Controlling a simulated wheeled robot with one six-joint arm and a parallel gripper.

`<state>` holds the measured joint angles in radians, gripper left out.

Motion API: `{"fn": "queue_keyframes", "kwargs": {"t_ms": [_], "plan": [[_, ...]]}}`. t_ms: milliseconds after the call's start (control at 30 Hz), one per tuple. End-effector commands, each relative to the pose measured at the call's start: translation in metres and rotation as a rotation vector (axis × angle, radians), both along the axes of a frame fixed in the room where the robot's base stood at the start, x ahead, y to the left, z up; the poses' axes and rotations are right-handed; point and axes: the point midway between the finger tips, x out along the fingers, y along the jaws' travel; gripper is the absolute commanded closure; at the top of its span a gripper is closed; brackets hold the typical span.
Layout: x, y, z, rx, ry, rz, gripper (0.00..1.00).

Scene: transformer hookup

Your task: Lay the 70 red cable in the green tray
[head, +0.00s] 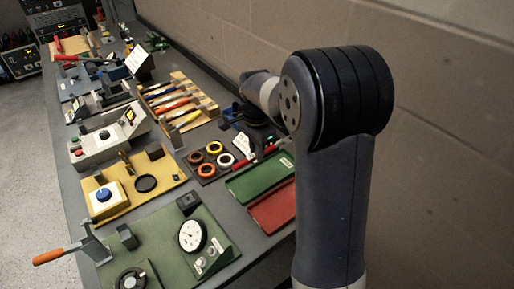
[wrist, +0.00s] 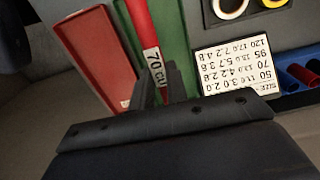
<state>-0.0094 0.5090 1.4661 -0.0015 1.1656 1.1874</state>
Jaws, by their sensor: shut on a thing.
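The red cable (wrist: 142,30) carries a white label reading "70 CU" in the wrist view. My gripper (wrist: 160,88) is shut on it near the label. The cable runs up the picture from the fingers, in front of the green tray (wrist: 176,25). I cannot tell whether it touches the tray floor. In the head view the green tray (head: 262,176) lies on the bench beside my arm, and a red piece of the cable (head: 242,163) shows at its far edge. My gripper is mostly hidden there.
A red tray (wrist: 95,50) lies beside the green one, also in the head view (head: 275,208). A white number chart (wrist: 232,66), tape rolls (head: 213,147) and a blue holder (wrist: 290,98) are close by. Fixtures crowd the bench; a wall runs along its right.

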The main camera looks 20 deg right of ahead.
Motion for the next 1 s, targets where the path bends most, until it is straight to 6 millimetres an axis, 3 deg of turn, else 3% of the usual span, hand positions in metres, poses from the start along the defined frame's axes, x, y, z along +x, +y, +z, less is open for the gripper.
{"fn": "queue_keyframes", "kwargs": {"t_ms": [1000], "plan": [[0.0, -0.001, -0.097, 0.0, 0.0, -0.001, 1.0]]}}
